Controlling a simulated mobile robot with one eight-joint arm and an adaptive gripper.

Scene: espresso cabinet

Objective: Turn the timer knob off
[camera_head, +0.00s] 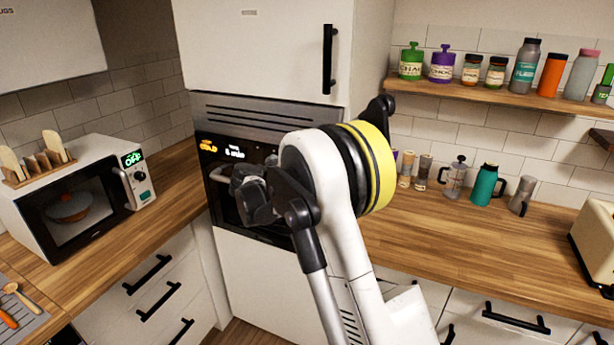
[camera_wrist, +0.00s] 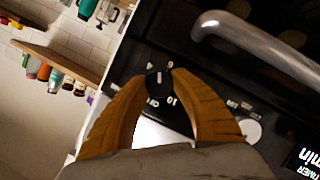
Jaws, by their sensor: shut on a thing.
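The timer knob (camera_wrist: 158,79) is a small dark round knob with a pale pointer line, on the oven's black panel in the wrist view. Printed marks, including a 10, surround it. My gripper (camera_wrist: 160,75) has its two orange-brown ribbed fingers on either side of the knob, shut on it. In the head view my arm hides the knob and my fingertips. The built-in oven (camera_head: 236,152) shows a lit display (camera_head: 233,153) with an orange word and a white minutes reading, too small to read surely. Part of the timer display (camera_wrist: 303,160) shows in the wrist view.
A metal oven handle (camera_wrist: 255,48) runs close beside the knob. A second, pale round knob (camera_wrist: 251,131) sits on the same panel. A microwave (camera_head: 85,195) stands left on the wooden counter. Bottles and jars line a shelf (camera_head: 480,94) at right.

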